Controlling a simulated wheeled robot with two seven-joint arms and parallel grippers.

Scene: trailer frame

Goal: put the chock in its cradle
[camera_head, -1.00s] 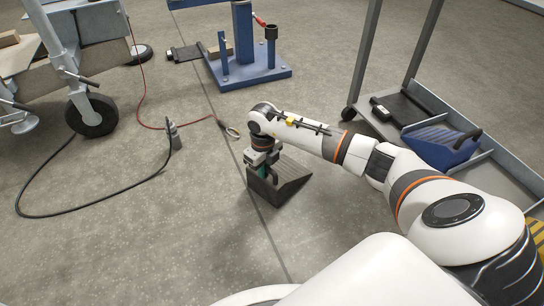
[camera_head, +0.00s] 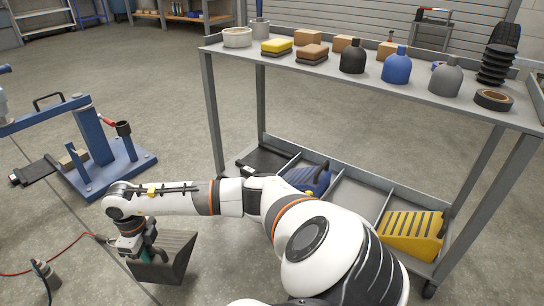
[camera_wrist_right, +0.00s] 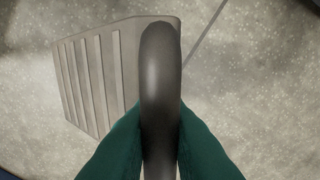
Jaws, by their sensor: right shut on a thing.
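A dark grey wedge-shaped chock (camera_head: 170,258) with a ribbed slope hangs from my right gripper (camera_head: 145,257) at the lower left of the head view. In the right wrist view, my right gripper's green fingers (camera_wrist_right: 160,140) are shut on the chock's dark curved handle (camera_wrist_right: 160,75), and its ribbed face (camera_wrist_right: 92,72) lies to the left over the floor. The cart's lower shelf is split into compartments holding a blue chock (camera_head: 310,180) and a yellow chock (camera_head: 412,235). An empty compartment (camera_head: 355,196) lies between them. My left gripper is out of view.
The cart's upper shelf (camera_head: 400,88) carries bottles, sponges, boxes and tape above the compartments. A cart leg (camera_head: 212,115) stands at the left. A blue stand (camera_head: 105,160) is on the floor at left. A red cable (camera_head: 55,252) lies near the chock.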

